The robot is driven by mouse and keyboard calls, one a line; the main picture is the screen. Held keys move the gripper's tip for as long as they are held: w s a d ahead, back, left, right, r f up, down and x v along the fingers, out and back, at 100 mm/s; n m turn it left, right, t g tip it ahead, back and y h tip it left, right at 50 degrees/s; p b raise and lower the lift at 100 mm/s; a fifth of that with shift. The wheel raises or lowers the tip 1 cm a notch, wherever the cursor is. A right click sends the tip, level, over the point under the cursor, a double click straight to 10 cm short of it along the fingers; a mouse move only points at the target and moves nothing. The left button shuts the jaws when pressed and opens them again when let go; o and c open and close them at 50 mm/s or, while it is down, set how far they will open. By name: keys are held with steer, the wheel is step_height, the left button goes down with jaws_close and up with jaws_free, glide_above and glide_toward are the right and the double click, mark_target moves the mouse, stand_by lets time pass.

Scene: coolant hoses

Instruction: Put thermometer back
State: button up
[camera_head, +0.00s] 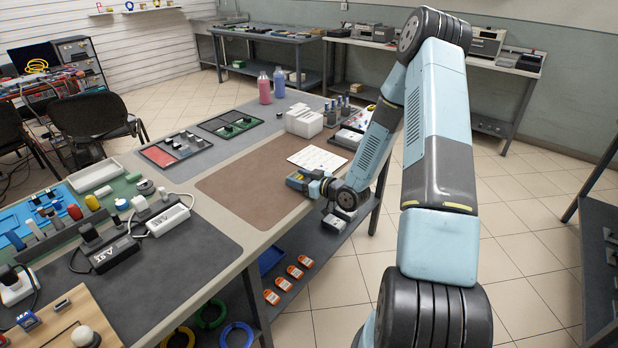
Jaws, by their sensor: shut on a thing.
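My gripper (307,182) is low over the right edge of the brown mat on the long table, at the end of my light-blue arm. It is shut on a small blue-and-yellow device (295,179), which looks to be the thermometer. The fingers and wrist hide part of the device, and its display cannot be made out. I cannot tell whether it touches the mat (240,190) or hangs just above it.
A white sheet (318,158) lies just behind my gripper. A white block (304,121), bottles (265,88) and trays (176,147) stand farther back. A grey mat (190,255) with chargers is at front left. Orange items (287,283) lie on the lower shelf. The brown mat's middle is clear.

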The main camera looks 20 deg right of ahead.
steer(key=shift+f, duration=0.1)
steer(key=o, duration=1)
steer(key=shift+o, duration=0.2)
